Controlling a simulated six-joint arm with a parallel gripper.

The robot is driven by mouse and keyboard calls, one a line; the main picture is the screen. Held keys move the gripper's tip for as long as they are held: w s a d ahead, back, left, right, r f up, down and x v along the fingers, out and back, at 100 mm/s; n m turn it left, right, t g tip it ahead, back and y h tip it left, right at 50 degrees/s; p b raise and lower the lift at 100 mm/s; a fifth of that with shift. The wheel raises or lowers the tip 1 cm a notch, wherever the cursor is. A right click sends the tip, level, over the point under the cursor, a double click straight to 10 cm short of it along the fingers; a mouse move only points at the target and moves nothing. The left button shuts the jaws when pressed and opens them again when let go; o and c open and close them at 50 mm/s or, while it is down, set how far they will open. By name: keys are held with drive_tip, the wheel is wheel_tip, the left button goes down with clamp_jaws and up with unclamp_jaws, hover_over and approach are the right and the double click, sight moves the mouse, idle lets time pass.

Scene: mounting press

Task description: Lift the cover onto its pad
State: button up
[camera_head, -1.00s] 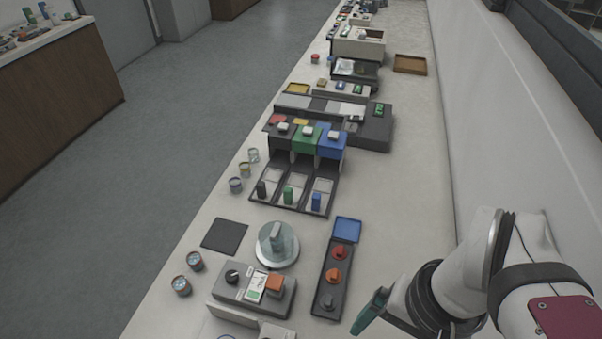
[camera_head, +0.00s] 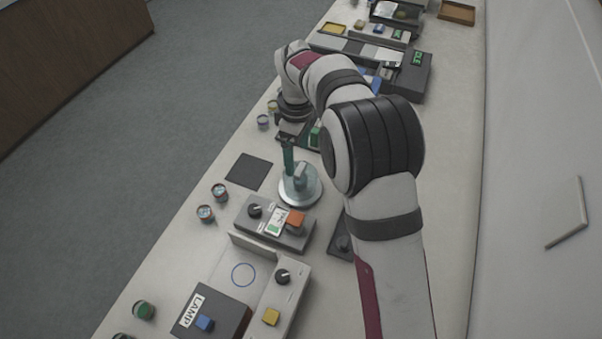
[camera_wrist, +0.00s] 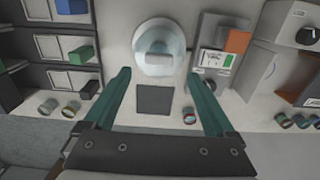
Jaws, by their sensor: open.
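The cover (camera_head: 300,174) is a pale, see-through dome with an upright grip, standing on a round light plate (camera_head: 301,199). It also shows at the top centre of the wrist view (camera_wrist: 160,38). The pad is a flat dark square (camera_head: 249,170), left of the cover on the bench and bare. It shows below the cover in the wrist view (camera_wrist: 154,99). My gripper (camera_head: 288,169) has teal fingers and hangs over the bench close beside the cover. In the wrist view my gripper (camera_wrist: 159,77) is open and empty, its fingers spread wide; contact with the cover is not visible.
A control box with a dial and orange button (camera_head: 276,222) stands in front of the plate. Small round tins (camera_head: 205,213) sit near the left bench edge. Dark bins with coloured blocks (camera_wrist: 64,52) lie beyond, partly hidden by my arm in the head view.

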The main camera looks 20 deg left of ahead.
sight(300, 168)
drive_tip(key=f, duration=0.5)
drive_tip(key=shift+w+d+f, duration=0.1)
drive_tip(key=shift+d, duration=0.2)
clamp_jaws()
